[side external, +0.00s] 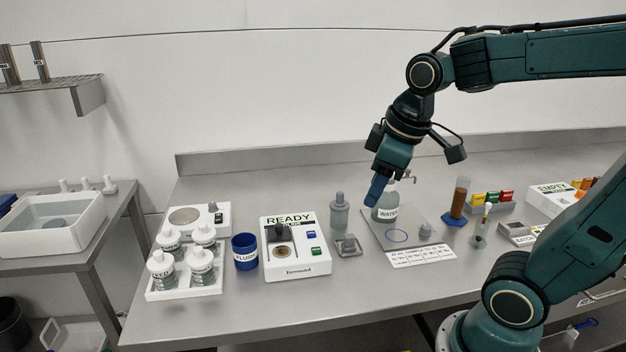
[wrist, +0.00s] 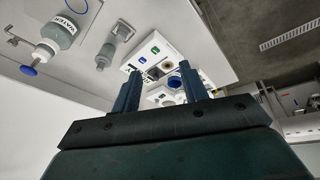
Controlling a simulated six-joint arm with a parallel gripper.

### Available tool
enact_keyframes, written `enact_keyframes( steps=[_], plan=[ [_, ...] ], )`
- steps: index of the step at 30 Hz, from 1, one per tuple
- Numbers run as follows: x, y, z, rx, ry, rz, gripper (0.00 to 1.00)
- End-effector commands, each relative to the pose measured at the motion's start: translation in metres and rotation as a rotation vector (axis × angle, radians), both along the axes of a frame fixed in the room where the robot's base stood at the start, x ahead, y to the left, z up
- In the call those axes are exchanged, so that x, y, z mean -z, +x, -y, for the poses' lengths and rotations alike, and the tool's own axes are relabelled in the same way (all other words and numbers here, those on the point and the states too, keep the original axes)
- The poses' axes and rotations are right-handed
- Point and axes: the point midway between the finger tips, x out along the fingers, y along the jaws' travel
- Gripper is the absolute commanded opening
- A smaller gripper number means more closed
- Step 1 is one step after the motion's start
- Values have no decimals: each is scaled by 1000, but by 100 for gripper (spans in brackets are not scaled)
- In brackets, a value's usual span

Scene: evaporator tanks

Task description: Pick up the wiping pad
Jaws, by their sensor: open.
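I cannot single out the wiping pad for certain. One small grey block (side external: 348,242) sits on a square dish in the middle of the bench, right of the READY device; it also shows near the top of the wrist view (wrist: 123,30). My gripper (side external: 376,190) is above the bench, pointing down beside the WATER bottle (side external: 388,208), higher than the block and to its right. In the wrist view, the two fingers of my gripper (wrist: 160,88) stand apart with nothing between them.
A grey-capped bottle (side external: 339,212) stands behind the dish. The READY device (side external: 296,262), FLUSH cup (side external: 245,252) and a white tray of bottles (side external: 184,292) are left. A flat plate with a second grey piece (side external: 425,230) lies right. The front of the bench is clear.

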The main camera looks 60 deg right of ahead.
Motion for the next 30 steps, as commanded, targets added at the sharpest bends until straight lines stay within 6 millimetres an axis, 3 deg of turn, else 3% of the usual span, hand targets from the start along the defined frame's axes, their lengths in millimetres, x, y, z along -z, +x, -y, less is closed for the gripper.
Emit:
enact_keyframes(
  steps=[11,18,24,30],
  plan=[
    [27,57,48,-198,-55,-153,44],
    [56,86,84,-335,-60,-240,44],
    [84,104,114,-443,-50,-298,44],
    [102,111,131,-509,-41,-327,44]
  ],
)
